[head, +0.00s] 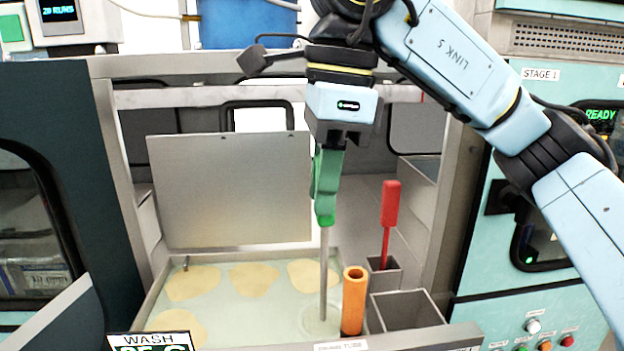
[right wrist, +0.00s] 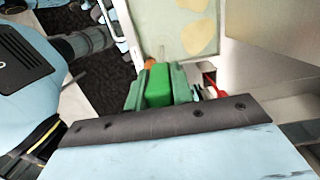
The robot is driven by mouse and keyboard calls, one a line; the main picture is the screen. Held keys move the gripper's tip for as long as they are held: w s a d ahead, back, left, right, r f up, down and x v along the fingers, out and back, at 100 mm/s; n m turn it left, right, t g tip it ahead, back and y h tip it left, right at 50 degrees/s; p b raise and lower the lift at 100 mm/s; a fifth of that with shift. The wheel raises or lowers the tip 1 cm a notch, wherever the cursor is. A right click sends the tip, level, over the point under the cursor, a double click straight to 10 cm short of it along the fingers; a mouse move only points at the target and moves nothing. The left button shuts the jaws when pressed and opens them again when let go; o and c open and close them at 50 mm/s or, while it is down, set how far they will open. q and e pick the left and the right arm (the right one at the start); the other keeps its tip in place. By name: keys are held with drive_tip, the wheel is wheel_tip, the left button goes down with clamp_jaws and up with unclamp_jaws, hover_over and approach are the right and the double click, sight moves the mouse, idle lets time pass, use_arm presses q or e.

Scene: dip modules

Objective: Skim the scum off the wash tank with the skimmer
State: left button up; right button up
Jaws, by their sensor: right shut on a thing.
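The wash tank (head: 152,296) sits low in the head view behind a WASH display, holding pale liquid. Several cream scum patches float on it, at the back left (head: 193,283), back middle (head: 253,280), back right (head: 312,275) and front left (head: 178,328). My right gripper (head: 326,190) points down over the tank's right part, shut on the skimmer's green handle, which also shows in the right wrist view (right wrist: 162,85). The skimmer's grey shaft (head: 323,275) runs down to a pale round head (head: 318,321) at the liquid, clear of the patches. My left gripper is out of view.
An orange tube (head: 354,300) stands just right of the skimmer shaft. A red-handled tool (head: 390,205) stands in a grey holder (head: 384,280) behind an empty-looking grey bin (head: 405,310). A raised metal panel (head: 230,190) stands behind the tank. Side walls and a top bar frame the bay.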

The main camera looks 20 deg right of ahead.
idle(0.3)
drive_tip(key=w+d+p, duration=0.2)
drive_tip(key=w+p, duration=0.1)
drive_tip(key=w, duration=0.5)
drive_tip(key=shift+d+p, duration=0.3)
drive_tip(key=shift+p, duration=0.1)
idle(0.4)
drive_tip(key=shift+a, duration=0.15)
drive_tip(key=w+a+p, duration=0.3)
drive_tip(key=a, duration=0.6)
drive_tip(key=shift+p, duration=0.35)
idle(0.6)
drive_tip(key=w+a+p, duration=0.3)
drive_tip(key=a+p, duration=0.1)
drive_tip(key=a, duration=0.5)
drive_tip(key=shift+p, duration=0.3)
idle(0.8)
drive_tip(key=shift+s+a, duration=0.15)
